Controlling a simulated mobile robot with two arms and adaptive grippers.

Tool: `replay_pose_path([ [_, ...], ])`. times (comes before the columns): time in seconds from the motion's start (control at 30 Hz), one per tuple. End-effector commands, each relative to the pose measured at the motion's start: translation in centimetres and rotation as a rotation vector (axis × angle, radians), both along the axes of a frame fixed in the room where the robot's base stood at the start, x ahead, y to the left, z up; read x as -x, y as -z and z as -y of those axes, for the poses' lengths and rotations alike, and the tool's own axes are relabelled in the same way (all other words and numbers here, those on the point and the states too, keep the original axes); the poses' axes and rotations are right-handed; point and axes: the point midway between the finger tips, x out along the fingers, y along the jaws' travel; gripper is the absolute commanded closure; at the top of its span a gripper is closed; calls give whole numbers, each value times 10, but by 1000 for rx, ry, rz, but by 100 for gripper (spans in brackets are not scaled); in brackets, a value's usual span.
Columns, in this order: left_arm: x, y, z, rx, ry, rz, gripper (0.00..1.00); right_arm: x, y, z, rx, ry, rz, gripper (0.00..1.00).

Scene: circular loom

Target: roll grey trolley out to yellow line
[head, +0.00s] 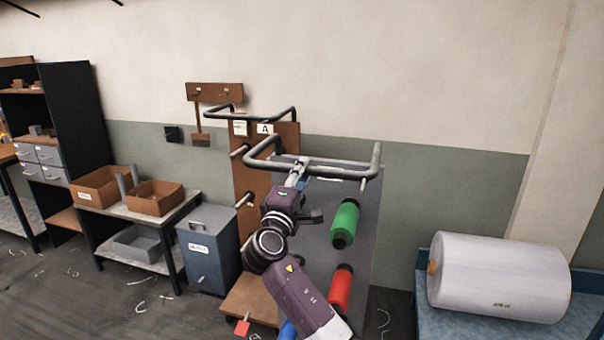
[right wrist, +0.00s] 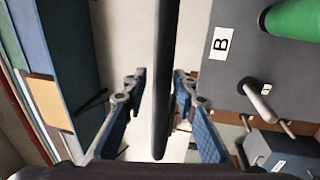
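The grey trolley (head: 366,235) is an upright grey panel holding a green spool and a red spool, with a grey tube handle (head: 340,168) across its top. In the right wrist view, its panel (right wrist: 222,82) bears a "B" label. My right gripper (head: 299,172) is at the handle's crossbar. In the right wrist view, the dark bar (right wrist: 163,70) passes between the two fingers of my right gripper (right wrist: 160,82); the fingers are spread, with a visible gap on the left side. My left gripper and the yellow line are not in view.
A brown trolley (head: 247,180) marked "A" stands close behind on the left. A grey bin (head: 208,252) and a bench with cardboard boxes (head: 153,197) are further left. A large white roll (head: 500,277) lies on a blue stand at right. Scraps litter the floor.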

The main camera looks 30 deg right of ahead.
Motion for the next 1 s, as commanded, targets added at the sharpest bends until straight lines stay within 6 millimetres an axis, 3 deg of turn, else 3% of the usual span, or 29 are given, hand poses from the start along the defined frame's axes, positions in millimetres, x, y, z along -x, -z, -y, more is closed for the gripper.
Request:
replay_pose_path([
  [0.03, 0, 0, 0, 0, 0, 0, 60, 0, 0, 0, 0, 0, 0, 82],
  [0.2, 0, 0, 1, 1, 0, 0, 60, 0, -1, 0, 1, 0, 1, 100],
  [0.67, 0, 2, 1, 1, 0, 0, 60, -2, -2, 2, 4, 0, 5, 100],
  [1.0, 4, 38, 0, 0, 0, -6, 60, -42, -2, 53, 11, 5, 9, 100],
])
